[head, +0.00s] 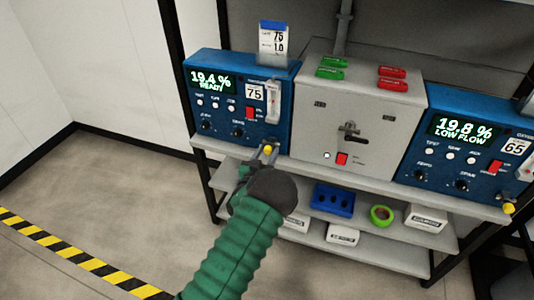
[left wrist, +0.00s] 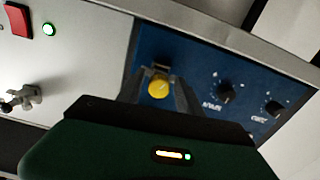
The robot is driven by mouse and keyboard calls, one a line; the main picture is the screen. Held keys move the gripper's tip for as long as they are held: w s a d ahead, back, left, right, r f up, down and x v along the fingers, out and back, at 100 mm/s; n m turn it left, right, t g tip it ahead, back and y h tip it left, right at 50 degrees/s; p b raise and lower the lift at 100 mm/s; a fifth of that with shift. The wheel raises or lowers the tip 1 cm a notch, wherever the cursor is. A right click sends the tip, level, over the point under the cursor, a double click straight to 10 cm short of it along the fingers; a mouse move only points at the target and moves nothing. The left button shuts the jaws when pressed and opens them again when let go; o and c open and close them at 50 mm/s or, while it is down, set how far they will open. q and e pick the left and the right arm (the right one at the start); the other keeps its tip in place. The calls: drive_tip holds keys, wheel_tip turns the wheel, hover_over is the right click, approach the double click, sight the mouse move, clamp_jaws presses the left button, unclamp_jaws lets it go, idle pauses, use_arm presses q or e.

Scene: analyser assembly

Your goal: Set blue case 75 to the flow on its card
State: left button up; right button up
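Blue case 75 (head: 222,122) stands at the left end of the bench top; its display reads 19.4 % READY. Its card (head: 273,40) stands on top and reads 75 and 1.0. A pale vertical flow tube (head: 272,103) is at the right of its front; its reading is too small to tell. A yellow knob (left wrist: 158,89) is at the case's lower front corner. My left gripper (head: 267,152) is at this knob, with a finger on either side in the left wrist view; I cannot tell whether they press on it. My right gripper is out of view.
A grey cabinet (head: 350,110) with a lever, red switch and green and red tags stands beside case 75. Blue case 65 (head: 465,150), reading 19.8 % LOW FLOW, is at the right. Lower shelves hold a blue block (head: 333,200), green tape (head: 381,214) and white boxes.

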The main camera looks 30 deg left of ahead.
use_arm(q)
clamp_jaws()
drive_tip(key=shift+f+m+b, duration=0.1)
drive_tip(key=shift+m+b, duration=0.3)
drive_tip(key=shift+m, duration=1.3)
drive_tip(key=shift+o, duration=1.2)
unclamp_jaws()
drive_tip(key=v, duration=1.7)
drive_tip(key=shift+p, duration=0.3)
drive_tip(key=shift+w+a, duration=0.1)
drive_tip(key=shift+a, duration=0.05)
